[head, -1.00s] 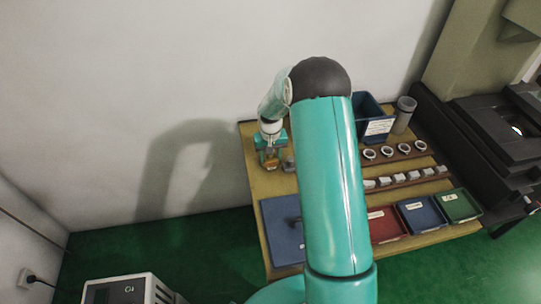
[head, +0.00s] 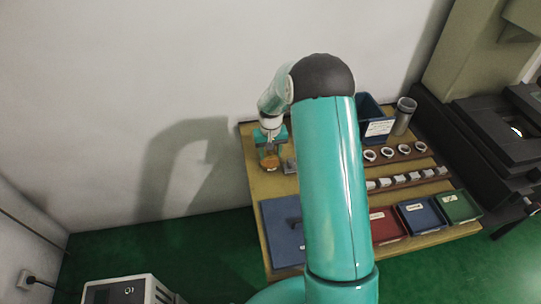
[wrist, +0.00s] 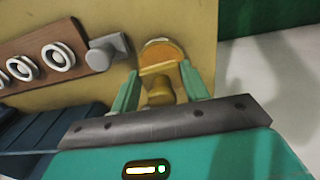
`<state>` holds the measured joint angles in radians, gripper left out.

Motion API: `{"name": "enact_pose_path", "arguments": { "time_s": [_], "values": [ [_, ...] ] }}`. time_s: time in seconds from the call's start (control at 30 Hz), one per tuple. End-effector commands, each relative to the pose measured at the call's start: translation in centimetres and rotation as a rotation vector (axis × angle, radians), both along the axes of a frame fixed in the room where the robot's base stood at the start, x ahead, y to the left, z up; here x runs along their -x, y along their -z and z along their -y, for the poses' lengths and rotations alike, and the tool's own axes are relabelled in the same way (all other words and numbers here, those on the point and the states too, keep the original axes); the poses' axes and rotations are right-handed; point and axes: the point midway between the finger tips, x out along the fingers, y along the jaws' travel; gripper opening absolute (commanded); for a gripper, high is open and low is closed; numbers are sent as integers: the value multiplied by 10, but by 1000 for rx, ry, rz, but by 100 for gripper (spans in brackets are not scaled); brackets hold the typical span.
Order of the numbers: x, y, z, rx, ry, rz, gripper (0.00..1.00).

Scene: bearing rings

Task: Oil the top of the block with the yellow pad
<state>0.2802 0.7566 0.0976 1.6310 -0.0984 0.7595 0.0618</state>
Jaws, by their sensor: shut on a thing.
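My gripper (wrist: 160,88) is shut on the yellow pad (wrist: 158,70), whose knob-like handle shows between the teal fingers in the wrist view. In the head view my gripper (head: 269,146) is at the far left part of the table. A round orange thing with a pale rim (wrist: 160,48) lies just beyond the pad; in the head view an orange patch (head: 270,161) shows under the gripper, and I cannot tell pad from dish there. A small grey block (wrist: 105,53) stands beside it, and shows in the head view (head: 289,166), right of the gripper. The pad's underside is hidden.
A wooden rack with rings (head: 387,154) and a row of pale pieces (head: 407,179) lie to the right. A blue bin (head: 371,122) and grey cup (head: 404,115) stand behind. A blue panel (head: 281,228) and red, blue and green trays (head: 458,206) line the front.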

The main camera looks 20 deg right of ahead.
Motion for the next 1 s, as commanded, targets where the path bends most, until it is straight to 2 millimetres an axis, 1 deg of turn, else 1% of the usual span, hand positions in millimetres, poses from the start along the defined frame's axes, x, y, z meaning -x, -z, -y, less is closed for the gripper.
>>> {"name": "enact_pose_path", "arguments": {
  "time_s": [0.4, 0.6, 1.0],
  "values": [
    [-1, -32, 0, 1, 0, 3, 21],
    [0, -43, 0, 0, 1, 1, 21],
    [0, -44, 0, 0, 1, 1, 21]
  ]
}}
